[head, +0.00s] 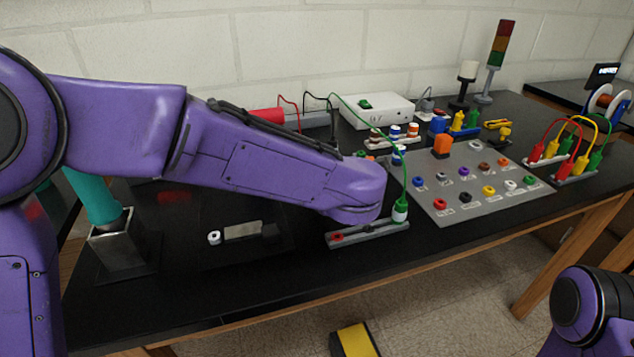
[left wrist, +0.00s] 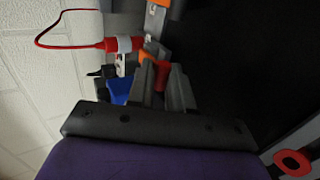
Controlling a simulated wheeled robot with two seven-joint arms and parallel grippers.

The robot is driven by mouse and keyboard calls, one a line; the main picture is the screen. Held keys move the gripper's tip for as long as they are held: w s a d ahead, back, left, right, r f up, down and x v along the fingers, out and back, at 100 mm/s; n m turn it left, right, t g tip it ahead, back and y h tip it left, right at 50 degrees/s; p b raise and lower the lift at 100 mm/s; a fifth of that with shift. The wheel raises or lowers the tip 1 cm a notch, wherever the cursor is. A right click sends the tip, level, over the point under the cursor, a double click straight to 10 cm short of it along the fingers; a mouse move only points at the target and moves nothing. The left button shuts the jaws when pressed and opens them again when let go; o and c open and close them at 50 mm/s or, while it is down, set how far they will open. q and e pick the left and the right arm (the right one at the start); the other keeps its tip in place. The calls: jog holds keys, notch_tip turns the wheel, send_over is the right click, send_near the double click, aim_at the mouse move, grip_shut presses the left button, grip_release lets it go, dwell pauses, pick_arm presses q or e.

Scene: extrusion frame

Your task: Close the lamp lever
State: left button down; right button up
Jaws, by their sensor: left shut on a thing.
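My left gripper (left wrist: 161,82) shows in the left wrist view with its grey fingers close together around a small red piece (left wrist: 160,76). The fingers hide most of this piece, and I cannot tell whether it is the lamp lever. An orange part (left wrist: 151,57) and a blue part (left wrist: 120,90) lie right beside the fingers. A red plug (left wrist: 118,44) with a red wire ends just beyond them. In the head view my purple left arm hides the left gripper and what it holds. A stack light (head: 499,48) stands at the back. My right gripper is out of view.
A grey panel with coloured sockets (head: 452,185) lies mid-table. A strip with a green plug (head: 399,211) is near the front edge. A white box (head: 374,110) stands behind. Red, yellow and green leads (head: 567,150) stand at right. A metal holder (head: 112,246) is at left.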

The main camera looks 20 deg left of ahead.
pick_arm(q)
jog(key=c, duration=1.4)
grip_release()
jog(key=o, duration=0.4)
jog(key=shift+w+a+f, duration=0.1)
jog(key=shift+w, duration=0.05)
jog(key=v, duration=1)
